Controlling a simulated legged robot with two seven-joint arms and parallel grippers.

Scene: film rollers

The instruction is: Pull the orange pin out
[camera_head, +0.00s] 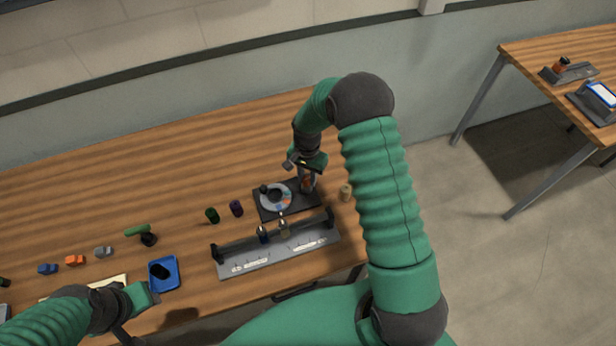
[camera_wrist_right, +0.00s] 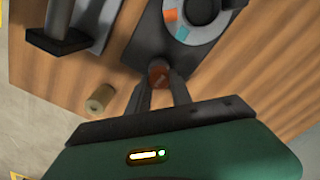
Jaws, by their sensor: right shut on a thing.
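The orange pin (camera_wrist_right: 158,72) shows its round reddish-orange end between my right fingertips in the right wrist view. My right gripper (camera_wrist_right: 160,85) is shut on it, over one end of a dark base plate (camera_wrist_right: 147,42). In the head view my right gripper (camera_head: 307,173) reaches down at the plate's right side. The pin is mostly hidden by the fingers, and I cannot tell how deep it sits. A grey dial with orange and blue patches (camera_head: 275,206) lies on the same plate. My left gripper (camera_head: 138,298) is at the lower left, away from the plate; its jaws are unclear.
A tan cylinder (camera_head: 346,192) stands right of the plate. A grey rack (camera_head: 285,250) with upright ends is in front. Dark green (camera_head: 212,215) and purple (camera_head: 236,208) cylinders stand left. A blue tray (camera_head: 176,279) is near my left gripper. The table's back is clear.

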